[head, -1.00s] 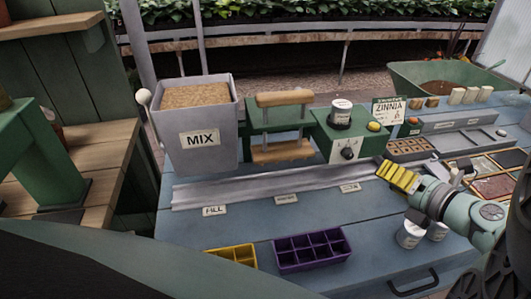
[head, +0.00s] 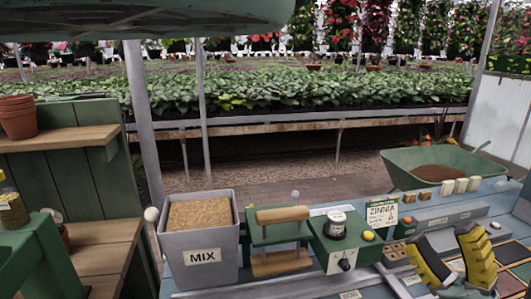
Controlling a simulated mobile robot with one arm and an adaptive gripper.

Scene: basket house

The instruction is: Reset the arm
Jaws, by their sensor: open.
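My gripper (head: 443,240) is at the lower right of the head view. Its two yellow ribbed fingers with dark edges stand apart and point upward. Nothing shows between them. They appear in front of the right part of the blue bench, and part of the gripper's base is cut off by the bottom edge. Most of my arm behind the gripper is out of view.
A grey MIX bin (head: 205,270), a green press with a wooden handle (head: 282,215), a green dial box (head: 345,248) and a ZINNIA sign (head: 382,212) stand on the bench. A green wheelbarrow (head: 440,160) is behind, right. Wooden shelves (head: 70,138) stand left.

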